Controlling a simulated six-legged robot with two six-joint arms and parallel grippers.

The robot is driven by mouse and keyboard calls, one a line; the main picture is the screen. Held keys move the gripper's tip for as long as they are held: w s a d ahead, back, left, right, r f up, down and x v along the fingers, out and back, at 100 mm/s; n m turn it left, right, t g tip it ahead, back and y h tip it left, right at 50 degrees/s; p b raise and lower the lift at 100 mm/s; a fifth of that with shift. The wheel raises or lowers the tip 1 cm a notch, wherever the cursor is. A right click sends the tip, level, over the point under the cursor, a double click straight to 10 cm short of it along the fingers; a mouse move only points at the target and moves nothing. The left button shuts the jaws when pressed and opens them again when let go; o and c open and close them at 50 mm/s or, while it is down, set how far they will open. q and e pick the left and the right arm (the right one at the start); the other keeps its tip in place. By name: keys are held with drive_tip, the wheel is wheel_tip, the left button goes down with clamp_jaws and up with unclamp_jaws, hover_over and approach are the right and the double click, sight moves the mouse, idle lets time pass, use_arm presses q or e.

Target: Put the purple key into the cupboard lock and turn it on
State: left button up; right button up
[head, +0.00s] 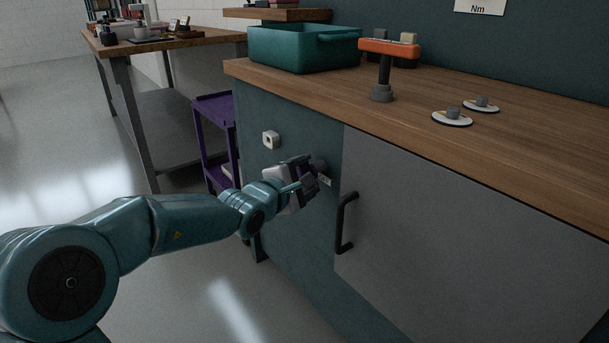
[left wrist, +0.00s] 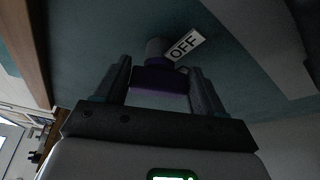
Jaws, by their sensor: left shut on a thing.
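My left gripper (head: 308,180) is at the teal cupboard side panel (head: 300,135), left of the grey door (head: 450,215). It is shut on the purple key (left wrist: 158,79), which sits between the two fingers in the left wrist view. The key's far end meets the grey round lock (left wrist: 154,48); how deep it sits cannot be told. The lock (head: 319,164) shows just past the fingers in the head view. My right gripper is not in view.
A black door handle (head: 344,222) is close to the right of my gripper. A white square fitting (head: 270,140) is on the panel to the left. A purple trolley (head: 212,110) stands behind.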

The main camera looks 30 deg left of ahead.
use_arm(q)
drive_tip(key=shift+d+f+m, duration=0.1)
drive_tip(key=shift+f+m, duration=0.05)
drive_tip(key=shift+m, duration=0.35)
drive_tip(key=shift+t, duration=0.3)
drive_tip(key=o, duration=1.6)
